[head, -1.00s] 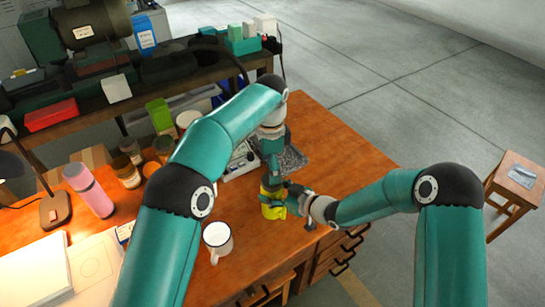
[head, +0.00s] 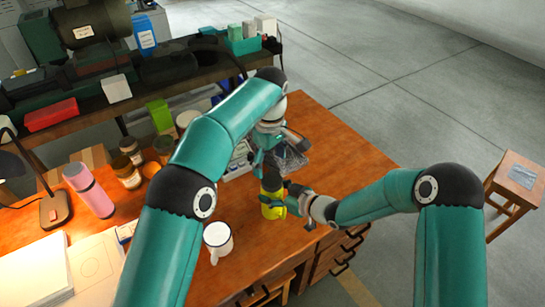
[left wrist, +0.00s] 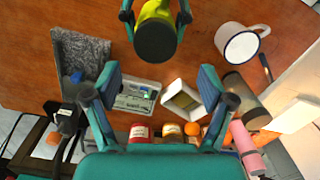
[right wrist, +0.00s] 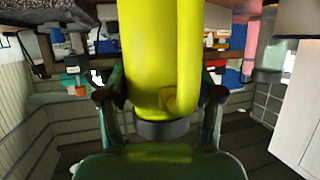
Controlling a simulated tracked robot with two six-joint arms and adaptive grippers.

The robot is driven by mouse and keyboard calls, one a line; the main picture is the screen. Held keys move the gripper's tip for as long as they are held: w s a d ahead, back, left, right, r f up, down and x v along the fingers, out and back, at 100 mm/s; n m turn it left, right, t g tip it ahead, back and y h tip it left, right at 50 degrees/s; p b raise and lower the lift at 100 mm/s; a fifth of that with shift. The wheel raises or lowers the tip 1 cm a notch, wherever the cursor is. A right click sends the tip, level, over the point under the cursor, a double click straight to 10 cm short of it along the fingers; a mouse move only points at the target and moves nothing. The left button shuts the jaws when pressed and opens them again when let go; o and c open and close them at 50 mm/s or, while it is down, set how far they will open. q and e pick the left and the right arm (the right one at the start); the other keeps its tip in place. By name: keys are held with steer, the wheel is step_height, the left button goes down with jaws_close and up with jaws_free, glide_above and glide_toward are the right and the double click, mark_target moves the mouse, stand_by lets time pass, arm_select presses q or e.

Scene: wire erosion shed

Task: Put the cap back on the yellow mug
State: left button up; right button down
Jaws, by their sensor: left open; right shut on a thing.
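The yellow mug (head: 272,206) is upright near the desk's right front edge, and my right gripper (right wrist: 162,95) is shut around its body. In the left wrist view, a dark round cap (left wrist: 155,40) covers the top of the mug. The right wrist view is upside down and shows the cap as a dark band (right wrist: 162,130) at the mug's end; whether it is fully seated I cannot tell. My left gripper (left wrist: 156,85) is open and empty, above the mug and apart from the cap.
A white mug (head: 217,241) stands to the left of the yellow mug. A pink bottle (head: 90,190), several jars and a lamp stand further left. The desk's right part is clear.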

mark_target(272, 179)
arm_select(q)
steer(key=n, duration=0.5)
steer(key=shift+d+r, duration=0.1)
steer(key=shift+r, duration=0.2)
steer(key=shift+w+d+r+n, duration=0.15)
steer(key=shift+d+r+n, duration=0.05)
steer(key=shift+n, duration=0.1)
steer(key=shift+f, duration=0.1)
steer(key=shift+f, duration=3.95)
